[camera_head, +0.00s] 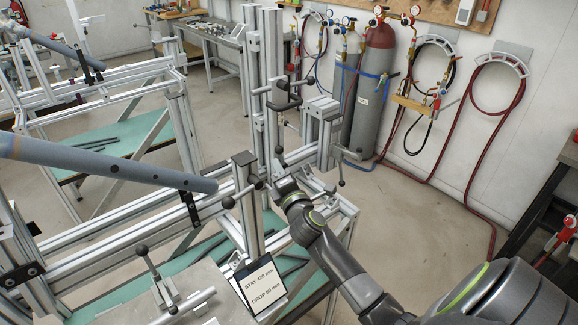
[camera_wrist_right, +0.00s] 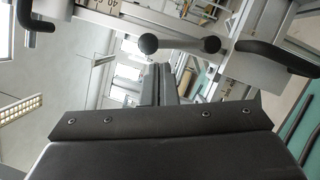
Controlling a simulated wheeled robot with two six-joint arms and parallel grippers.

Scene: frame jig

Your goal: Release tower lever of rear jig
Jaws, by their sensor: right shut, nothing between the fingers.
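My right gripper (camera_head: 281,168) is just right of this lever, shut and empty. In the right wrist view, the closed fingers (camera_wrist_right: 157,85) are just below a lever with black ball ends (camera_wrist_right: 181,45); I see no clear contact. A dark curved handle (camera_wrist_right: 278,57) is at the right there. I cannot tell for certain which lever is the tower lever. My left gripper is out of view.
A blue-grey tube (camera_head: 110,164) lies across the jig at left. A sign (camera_head: 262,285) stands on the near jig, with another ball-ended lever (camera_head: 148,262) left of it. Gas cylinders (camera_head: 372,90) stand by the wall. The floor (camera_head: 420,220) at right is clear.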

